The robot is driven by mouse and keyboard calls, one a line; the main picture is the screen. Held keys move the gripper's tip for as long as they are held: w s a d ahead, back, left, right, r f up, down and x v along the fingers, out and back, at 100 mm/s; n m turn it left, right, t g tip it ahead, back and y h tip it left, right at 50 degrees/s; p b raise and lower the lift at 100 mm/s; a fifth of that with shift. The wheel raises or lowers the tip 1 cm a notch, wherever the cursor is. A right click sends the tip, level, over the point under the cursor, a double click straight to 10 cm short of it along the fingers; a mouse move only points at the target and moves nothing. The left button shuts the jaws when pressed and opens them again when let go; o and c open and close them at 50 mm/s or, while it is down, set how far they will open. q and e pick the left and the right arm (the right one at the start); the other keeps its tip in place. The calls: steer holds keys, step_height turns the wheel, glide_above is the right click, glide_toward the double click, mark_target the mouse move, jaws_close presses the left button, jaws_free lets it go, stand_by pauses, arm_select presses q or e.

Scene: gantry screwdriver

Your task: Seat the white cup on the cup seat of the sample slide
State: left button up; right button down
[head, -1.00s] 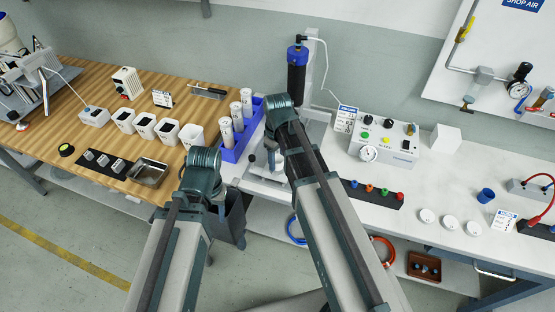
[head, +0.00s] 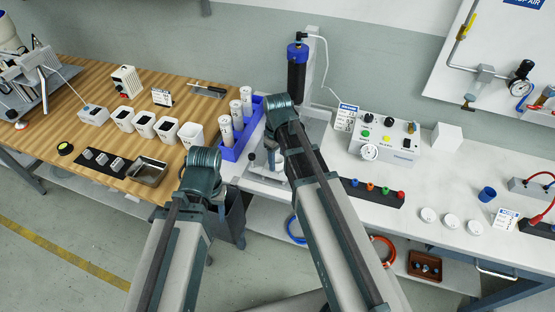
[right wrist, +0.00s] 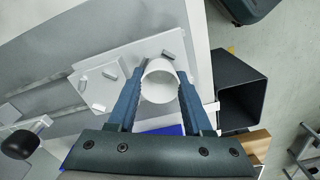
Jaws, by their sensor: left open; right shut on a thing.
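In the right wrist view, my right gripper (right wrist: 158,90) is shut on the white cup (right wrist: 159,84), with one finger on each side of it. A pale plate with several small raised tabs (right wrist: 103,84), which looks like the sample slide's seat, lies just left of the cup. One more tab shows at the cup's upper right edge. I cannot tell whether the cup touches the plate or is held above it.
A black knob (right wrist: 20,144) stands left of my right gripper. A dark open bin (right wrist: 242,92) is to its right, beyond the bench edge. In the head view, a blue rack (head: 243,137) with white tubes and a control box (head: 388,142) flank the gantry (head: 297,72).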

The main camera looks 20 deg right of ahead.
steer(key=shift+f, duration=0.35)
steer(key=shift+c, duration=1.2)
jaws_free()
steer(key=shift+r, duration=0.2)
step_height(320, 180, up, 14)
steer(key=p, duration=1.3)
steer(key=shift+f, duration=0.25)
steer(key=s+a+m+h, duration=0.1)
steer(key=s+a+m, duration=0.2)
steer(key=s+a, duration=0.7)
steer(key=s, duration=0.4)
steer(key=shift+s+a, duration=0.15)
steer(key=shift+a, duration=0.1)
